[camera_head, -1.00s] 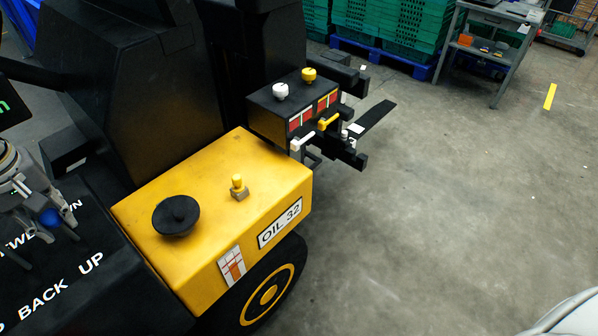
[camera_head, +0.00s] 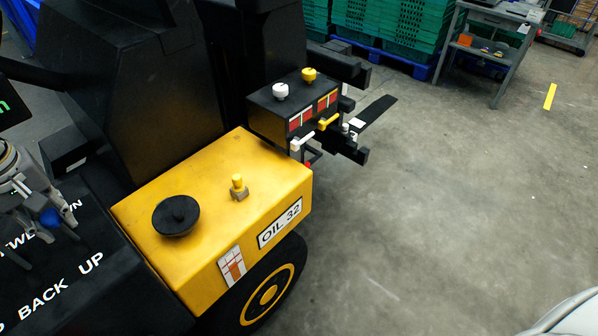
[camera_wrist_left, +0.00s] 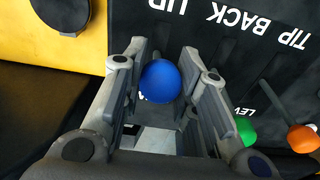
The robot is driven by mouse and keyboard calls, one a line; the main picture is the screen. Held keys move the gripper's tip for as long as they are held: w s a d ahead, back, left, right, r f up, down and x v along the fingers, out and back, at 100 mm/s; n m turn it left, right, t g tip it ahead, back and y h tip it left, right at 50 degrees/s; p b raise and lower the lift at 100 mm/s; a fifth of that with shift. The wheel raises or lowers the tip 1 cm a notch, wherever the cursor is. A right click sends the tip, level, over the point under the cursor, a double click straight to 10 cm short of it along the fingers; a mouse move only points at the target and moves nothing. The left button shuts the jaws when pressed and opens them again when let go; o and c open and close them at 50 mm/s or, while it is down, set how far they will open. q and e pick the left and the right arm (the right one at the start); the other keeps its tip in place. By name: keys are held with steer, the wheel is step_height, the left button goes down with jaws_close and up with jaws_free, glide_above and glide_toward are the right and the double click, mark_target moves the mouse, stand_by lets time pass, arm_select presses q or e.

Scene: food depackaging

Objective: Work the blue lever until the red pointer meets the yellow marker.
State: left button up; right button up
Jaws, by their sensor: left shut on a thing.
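The blue lever's round knob (camera_head: 50,218) shows at the left edge of the head view, and the same knob (camera_wrist_left: 160,82) is between the fingers in the left wrist view. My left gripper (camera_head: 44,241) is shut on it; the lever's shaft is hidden. A yellow marker (camera_head: 328,122) sticks out from the front of the black box beyond the yellow hood. A small red piece (camera_head: 308,165), which may be the red pointer, shows below the box, apart from the yellow marker and lower.
Green (camera_wrist_left: 244,132) and orange (camera_wrist_left: 302,138) lever knobs stand beside the gripper in the wrist view. The yellow hood (camera_head: 220,230) carries a black cap (camera_head: 176,215). A white marker (camera_head: 302,141) sits left of the yellow one. Open floor lies to the right.

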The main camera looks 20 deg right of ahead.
stand_by(0.3)
arm_select(q)
steer(key=w+a, duration=0.1)
steer(key=w+a+r, duration=0.1)
steer(key=w, duration=0.1)
steer(key=shift+w+p, duration=0.1)
steer(key=shift+p, duration=0.2)
steer(key=shift+w+a+f, duration=0.1)
steer(key=shift+w+a, duration=0.15)
steer(key=shift+w, duration=0.2)
steer(key=o, duration=0.8)
steer(key=shift+o, duration=0.2)
step_height(320, 180, up, 8)
steer(key=p, duration=0.5)
steer(key=shift+s+d+p, duration=0.25)
steer(key=shift+s+p, duration=0.05)
steer(key=shift+s, duration=0.15)
